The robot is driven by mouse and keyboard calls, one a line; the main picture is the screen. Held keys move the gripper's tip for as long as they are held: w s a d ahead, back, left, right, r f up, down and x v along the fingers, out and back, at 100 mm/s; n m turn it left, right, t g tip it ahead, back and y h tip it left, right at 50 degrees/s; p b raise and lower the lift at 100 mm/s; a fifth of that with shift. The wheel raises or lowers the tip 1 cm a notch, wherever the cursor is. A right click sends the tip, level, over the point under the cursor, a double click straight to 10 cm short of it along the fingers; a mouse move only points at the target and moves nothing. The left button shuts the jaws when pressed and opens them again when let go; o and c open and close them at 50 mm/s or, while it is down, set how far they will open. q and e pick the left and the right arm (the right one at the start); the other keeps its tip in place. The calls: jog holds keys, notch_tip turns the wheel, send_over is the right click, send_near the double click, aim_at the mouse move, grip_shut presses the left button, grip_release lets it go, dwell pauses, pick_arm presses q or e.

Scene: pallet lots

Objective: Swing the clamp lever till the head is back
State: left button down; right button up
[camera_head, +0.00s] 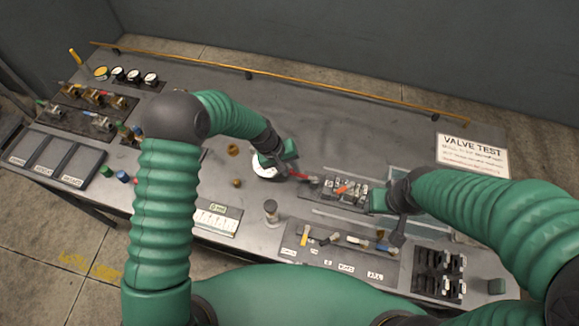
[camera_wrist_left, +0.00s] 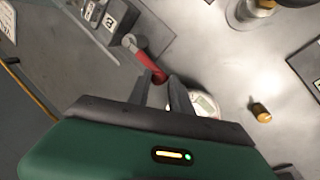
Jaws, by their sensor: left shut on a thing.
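The clamp lever has a red handle (camera_head: 300,176) and shows at the left end of a dark fixture block (camera_head: 345,203) in the head view. In the left wrist view the red handle (camera_wrist_left: 147,60) slants from a grey pivot down to my fingertips. My left gripper (camera_head: 289,168) is shut on the handle's end; its two dark fingers (camera_wrist_left: 166,80) show in the wrist view. The clamp head cannot be made out clearly. My right gripper (camera_head: 383,201) is beside the fixture's right end; its fingers are not clear.
A round white dial device (camera_head: 264,171) sits under my left gripper. A brass knob (camera_wrist_left: 261,113) and a cylinder post (camera_head: 270,209) stand nearby. A tool panel (camera_head: 335,262) lies in front, a VALVE TEST sign (camera_head: 472,155) at right.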

pick_arm(q)
jog(key=shift+s+d+r+n, duration=0.15)
jog(key=shift+s+r+n, duration=0.05)
jog(key=shift+n, duration=0.3)
dwell(0.4)
jog(key=s+d+n+t+y+p, duration=0.2)
jog(key=s+d+n+y+p, duration=0.2)
jog(key=n, duration=1.3)
jog(key=shift+s+d+t+y+p, duration=0.4)
jog(key=shift+s+d+p, duration=1.05)
jog(key=shift+s+p, duration=1.05)
jog(key=shift+r, duration=0.1)
jog(key=c, duration=1.4)
grip_release()
jog(key=shift+o, duration=0.6)
jog(key=shift+d+f, duration=0.1)
jog(key=shift+f, duration=0.1)
